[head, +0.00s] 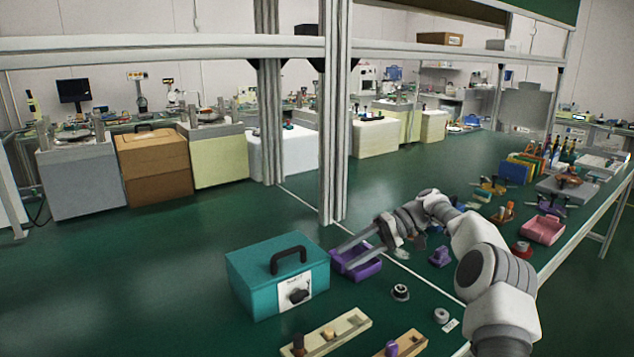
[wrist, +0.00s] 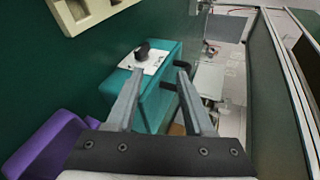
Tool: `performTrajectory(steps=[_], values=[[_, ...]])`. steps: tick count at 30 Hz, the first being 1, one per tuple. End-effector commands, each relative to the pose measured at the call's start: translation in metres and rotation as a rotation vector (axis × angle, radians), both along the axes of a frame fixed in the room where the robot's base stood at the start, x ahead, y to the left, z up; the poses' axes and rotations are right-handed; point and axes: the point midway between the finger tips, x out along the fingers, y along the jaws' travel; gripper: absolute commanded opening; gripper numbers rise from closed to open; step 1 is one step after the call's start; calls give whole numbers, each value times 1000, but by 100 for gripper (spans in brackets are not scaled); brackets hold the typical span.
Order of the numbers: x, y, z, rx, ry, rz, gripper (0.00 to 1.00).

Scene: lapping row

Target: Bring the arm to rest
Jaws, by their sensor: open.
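My arm reaches in from the lower right of the head view. My gripper (head: 339,259) points left, over or near a purple tray (head: 362,271), beside the teal case (head: 262,268). In the wrist view my gripper (wrist: 160,72) has its two fingers apart with nothing held between them. The teal case (wrist: 163,100), with its black handle and white label, shows beyond and between the fingers. Whether the fingers touch the case or the tray I cannot tell.
Wooden holders (head: 330,335) lie at the front of the green bench. A dark round part (head: 400,292) and a purple part (head: 440,256) stand nearby. An upright metal post (head: 335,120) rises behind the case. A pink tray (head: 542,229) is at the right.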

Motion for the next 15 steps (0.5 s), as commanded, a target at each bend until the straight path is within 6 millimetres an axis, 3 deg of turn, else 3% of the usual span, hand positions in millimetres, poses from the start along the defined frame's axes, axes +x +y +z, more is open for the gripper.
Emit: performTrajectory(steps=[6,15], values=[[-28,31,39,-218,-31,11,52],[-81,48,77,-495,-106,-27,52]])
